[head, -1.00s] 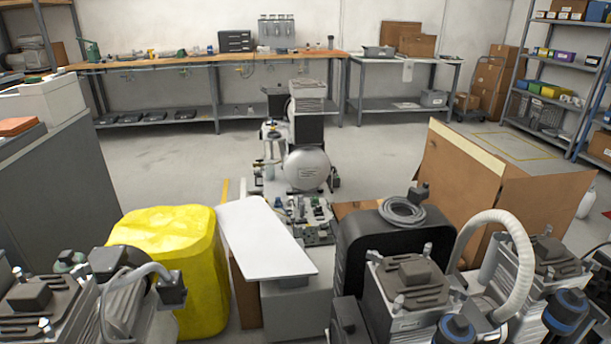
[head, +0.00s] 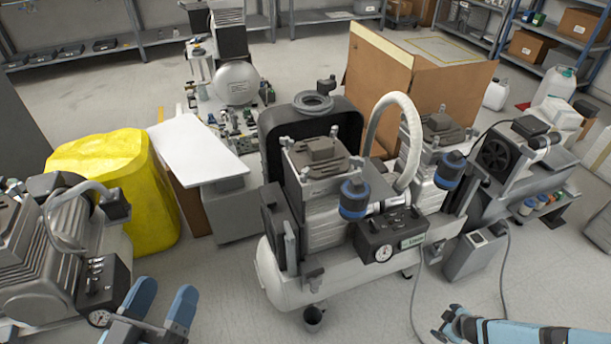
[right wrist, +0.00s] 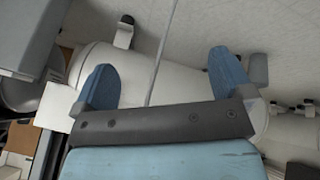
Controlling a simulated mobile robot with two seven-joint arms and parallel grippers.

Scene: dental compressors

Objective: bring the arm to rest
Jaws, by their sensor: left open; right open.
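My left gripper (head: 165,290) shows at the bottom left of the head view, its two blue fingers spread apart with nothing between them. My right gripper (head: 446,324) shows at the bottom right of the head view, beside a grey cable on the floor. In the right wrist view my right gripper (right wrist: 162,68) has its blue fingers wide apart. A thin grey cable (right wrist: 162,55) passes through the view beyond the gap; I cannot tell how far off it is. Neither gripper holds anything.
A compressor (head: 330,200) with a white tank stands in the middle, between my grippers. Another compressor (head: 60,240) is at the left. A yellow bag-like object (head: 120,185), a white board (head: 195,150) and a cardboard box (head: 400,80) stand behind. Bare floor lies between the left gripper and the middle compressor.

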